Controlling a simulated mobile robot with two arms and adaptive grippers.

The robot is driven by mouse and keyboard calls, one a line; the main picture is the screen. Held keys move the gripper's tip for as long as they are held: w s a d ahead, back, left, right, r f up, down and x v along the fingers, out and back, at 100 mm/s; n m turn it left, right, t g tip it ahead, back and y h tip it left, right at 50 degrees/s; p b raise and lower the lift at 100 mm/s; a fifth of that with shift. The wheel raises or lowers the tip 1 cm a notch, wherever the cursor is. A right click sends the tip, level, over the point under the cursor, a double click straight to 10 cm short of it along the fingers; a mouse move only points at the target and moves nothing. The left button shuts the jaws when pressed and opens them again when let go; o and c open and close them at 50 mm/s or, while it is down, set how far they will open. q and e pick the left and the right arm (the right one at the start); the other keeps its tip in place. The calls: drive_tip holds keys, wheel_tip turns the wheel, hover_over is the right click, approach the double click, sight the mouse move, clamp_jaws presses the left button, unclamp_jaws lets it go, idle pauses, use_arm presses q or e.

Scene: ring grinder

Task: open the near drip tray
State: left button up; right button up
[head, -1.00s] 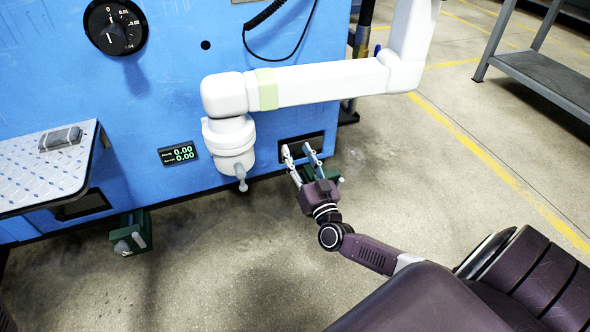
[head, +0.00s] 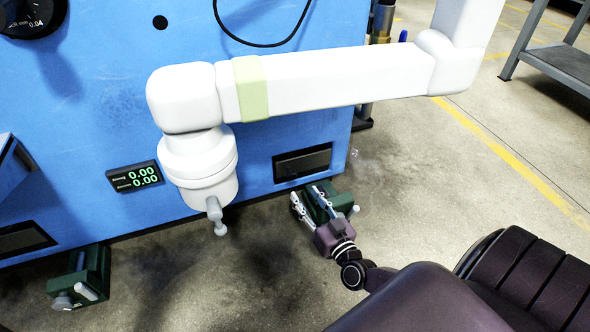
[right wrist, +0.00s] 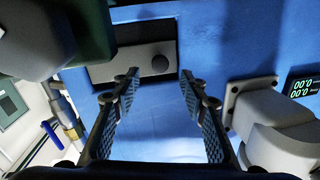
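A dark rectangular recess (head: 302,162), which looks like a drip tray slot, is low in the blue machine's front, right of the white arm. In the right wrist view, a grey panel with a round dark knob (right wrist: 160,64) fills much of the recess. My right gripper (head: 309,191) is below and in front of this recess. In the right wrist view its fingers (right wrist: 159,86) stand apart with nothing between them, near the knob but not visibly touching it. A second dark recess (head: 25,238) is at the left. My left gripper is not in view.
A white jointed arm (head: 325,82) crosses in front of the blue machine (head: 100,110). A grey shelf (head: 560,65) stands far right. Floor between is open.

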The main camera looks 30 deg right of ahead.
sight(293, 178)
drive_tip(key=w+b, duration=0.1)
drive_tip(key=w, duration=0.1)
drive_tip(key=w+b, duration=0.1)
drive_tip(key=w, duration=0.1)
drive_tip(key=w+b, duration=0.2)
drive_tip(key=shift+w+d+f, duration=0.1)
drive_tip(key=shift+w+d, duration=0.2)
drive_tip(key=shift+d, duration=0.1)
drive_tip(key=shift+w, duration=0.6)
drive_tip(key=shift+d, duration=0.1)
clamp_jaws()
